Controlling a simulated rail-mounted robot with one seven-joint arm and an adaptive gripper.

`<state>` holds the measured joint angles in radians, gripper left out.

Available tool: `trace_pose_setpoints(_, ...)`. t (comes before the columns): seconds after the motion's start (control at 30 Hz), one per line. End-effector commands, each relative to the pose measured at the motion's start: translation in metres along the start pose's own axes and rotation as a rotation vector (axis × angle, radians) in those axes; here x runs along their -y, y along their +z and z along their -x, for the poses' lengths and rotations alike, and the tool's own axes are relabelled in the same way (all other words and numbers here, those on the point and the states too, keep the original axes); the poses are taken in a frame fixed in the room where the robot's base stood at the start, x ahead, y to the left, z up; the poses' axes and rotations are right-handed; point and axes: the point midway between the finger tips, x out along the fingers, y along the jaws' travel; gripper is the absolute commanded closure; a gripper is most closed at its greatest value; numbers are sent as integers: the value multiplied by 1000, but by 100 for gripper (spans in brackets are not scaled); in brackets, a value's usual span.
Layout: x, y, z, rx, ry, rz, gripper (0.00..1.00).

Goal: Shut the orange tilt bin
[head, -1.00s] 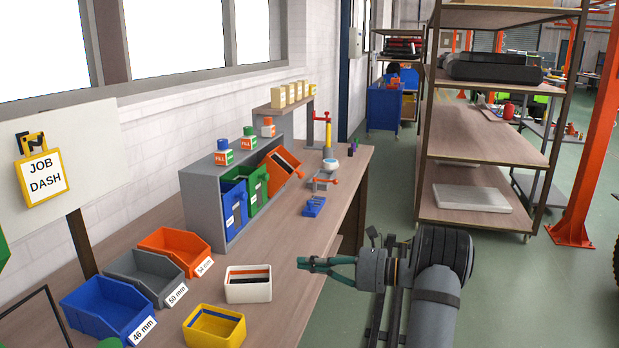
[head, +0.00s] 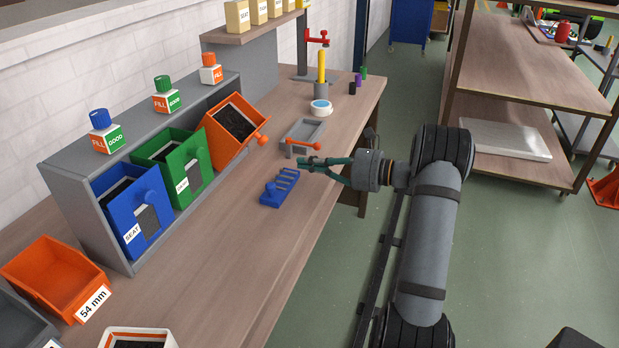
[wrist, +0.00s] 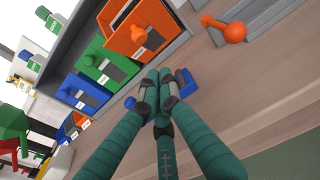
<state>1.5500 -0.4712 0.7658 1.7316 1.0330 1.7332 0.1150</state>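The orange tilt bin (head: 231,138) is at the far end of the grey cabinet (head: 107,232) on the bench. It is tilted outward, with its open top and dark contents showing and an orange knob (head: 263,141) on its front. The bin also shows at the top of the wrist view (wrist: 157,22). My gripper (head: 303,165) is to the right of the bin, over the bench edge, apart from it and empty. Its fingertips are drawn together in the wrist view (wrist: 158,80), below the bin in that picture.
Green (head: 188,178) and blue (head: 126,205) bins sit beside it in the cabinet. A blue slotted block (head: 280,188) lies near my gripper. A grey fixture with an orange-knobbed lever (head: 304,133) stands beyond. Bottles (head: 166,96) top the cabinet.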

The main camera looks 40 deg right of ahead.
Motion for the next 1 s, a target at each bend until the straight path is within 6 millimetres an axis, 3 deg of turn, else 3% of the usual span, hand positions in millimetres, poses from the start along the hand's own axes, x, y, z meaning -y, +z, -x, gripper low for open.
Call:
trace_pose_setpoints(0.2, -1, 0, -46, -1, 4, -2, 100)
trace_pose_setpoints(0.4, 0, 20, -66, 0, 0, 0, 100)
trace_pose_setpoints(1.0, 0, 29, -76, -2, -1, -1, 100)
